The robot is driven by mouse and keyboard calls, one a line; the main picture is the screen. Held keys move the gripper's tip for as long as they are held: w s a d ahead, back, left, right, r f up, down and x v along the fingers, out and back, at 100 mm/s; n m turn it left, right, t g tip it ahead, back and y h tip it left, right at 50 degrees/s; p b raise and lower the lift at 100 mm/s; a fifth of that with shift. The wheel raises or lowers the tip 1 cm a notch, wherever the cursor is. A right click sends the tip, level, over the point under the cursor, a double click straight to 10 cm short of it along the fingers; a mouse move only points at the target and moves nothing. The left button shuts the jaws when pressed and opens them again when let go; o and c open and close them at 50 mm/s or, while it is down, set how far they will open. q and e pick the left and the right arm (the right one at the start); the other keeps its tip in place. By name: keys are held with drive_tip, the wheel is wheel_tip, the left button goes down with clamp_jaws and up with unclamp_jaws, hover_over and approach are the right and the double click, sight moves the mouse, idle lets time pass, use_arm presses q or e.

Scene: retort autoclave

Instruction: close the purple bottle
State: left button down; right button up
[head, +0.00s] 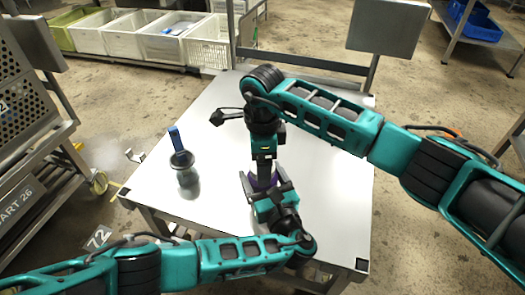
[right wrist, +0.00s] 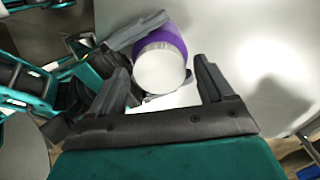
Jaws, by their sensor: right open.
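The purple bottle (head: 247,184) stands near the middle of the table in the head view, mostly hidden behind my grippers. In the right wrist view the purple bottle (right wrist: 177,43) shows from above with a round white top (right wrist: 160,70); I cannot tell whether this is a seated lid. My left gripper (head: 270,190) has its fingers on both sides of the bottle, and they look closed against it. My right gripper (head: 264,160) points down over the bottle. Its fingers (right wrist: 160,85) are spread wide, with nothing between them touching.
The steel table (head: 330,210) is otherwise mostly clear. Crates (head: 160,45) line the back, and a cart rack (head: 30,140) stands at the left.

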drive_tip(key=c, duration=1.1)
drive_tip(key=m, duration=0.4)
drive_tip(key=shift+m, duration=0.3)
drive_tip(key=m, duration=0.3)
drive_tip(key=shift+f, duration=0.1)
drive_tip(key=o, duration=1.3)
drive_tip(key=shift+c, duration=0.2)
wheel_tip(320, 180, up, 12)
